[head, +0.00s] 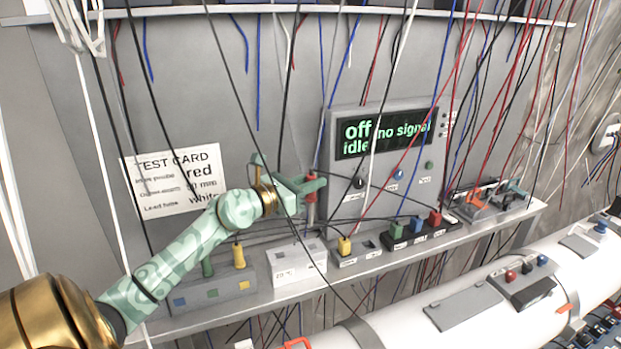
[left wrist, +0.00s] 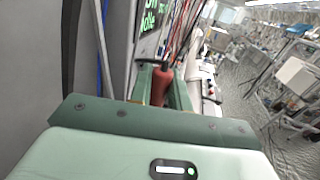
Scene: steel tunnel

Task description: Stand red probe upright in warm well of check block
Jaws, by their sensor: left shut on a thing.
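My left gripper (head: 310,187) is shut on the red probe (head: 311,212) and holds it roughly upright. The red handle also shows between the fingers of my left gripper (left wrist: 163,92) in the left wrist view, where the probe (left wrist: 162,80) hides part of what lies beyond. Below it on the shelf stands the check block (head: 296,266), a pale box with a temperature label on its front. The probe's lower end is over the back right of the block; I cannot tell whether its tip is in a well. My right gripper is not in view.
A grey rack (head: 212,292) with green and yellow probes stands left of the block on the shelf (head: 380,263). A meter (head: 385,150) reading "off", "no signal", "idle" stands behind. Coloured plugs sit to the right. Hanging cables cross the space around my arm.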

